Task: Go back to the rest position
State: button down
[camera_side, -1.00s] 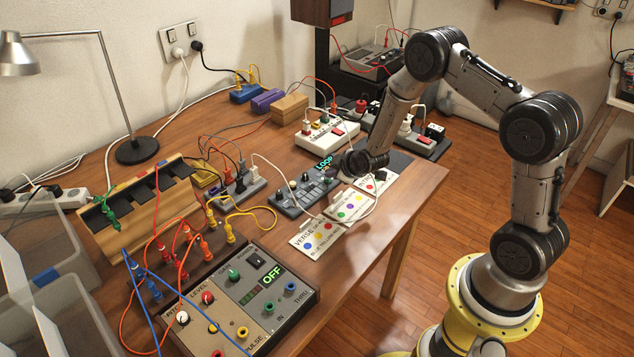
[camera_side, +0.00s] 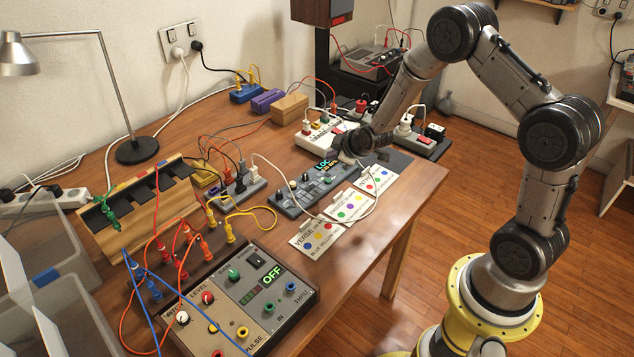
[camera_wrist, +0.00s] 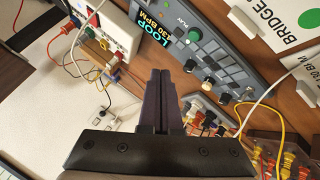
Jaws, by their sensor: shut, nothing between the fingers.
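My gripper (camera_side: 343,157) is at the end of my arm, by the back edge of the grey looper (camera_side: 309,190) in the side view. The arm's end covers part of the looper's display there. In the wrist view my gripper (camera_wrist: 161,73) shows two dark fingers pressed together with nothing between them. The looper also shows in the wrist view (camera_wrist: 222,67), apart from the fingertips in the picture, with a display reading "LOOP 130 BPM". The height of the fingers above the table cannot be told.
Three cards with coloured dots (camera_side: 313,240) lie in front of the looper. A white box with cables (camera_side: 313,138) stands behind it. The grey panel reading "OFF" (camera_side: 243,300), a wooden rack (camera_side: 120,225) and a lamp (camera_side: 137,150) stand left. Loose cables cross the table.

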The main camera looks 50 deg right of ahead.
jog(key=w+a+r+t, duration=0.1)
jog(key=a+r, duration=0.1)
jog(key=r, duration=0.6)
jog(key=w+a+r+t, duration=0.2)
jog(key=r, duration=0.6)
jog(key=s+a+r+y, duration=0.1)
jog(key=s+a+r, duration=0.25)
jog(key=r, duration=0.25)
jog(key=s+a+r+y, duration=0.1)
jog(key=s+a+r, duration=0.2)
jog(key=s+r, duration=0.3)
jog(key=s+a+r+m+g, duration=0.1)
jog(key=s+a, duration=0.1)
jog(key=s, duration=0.5)
jog(key=s+a+r+m, duration=0.1)
jog(key=s+a+r, duration=0.1)
jog(key=s, duration=0.5)
jog(key=s+f+m+g, duration=0.3)
jog(key=s+f+g, duration=0.2)
jog(key=s+f, duration=0.3)
jog(key=s, duration=0.4)
jog(key=shift+d+y, duration=0.25)
jog(key=shift+y, duration=0.15)
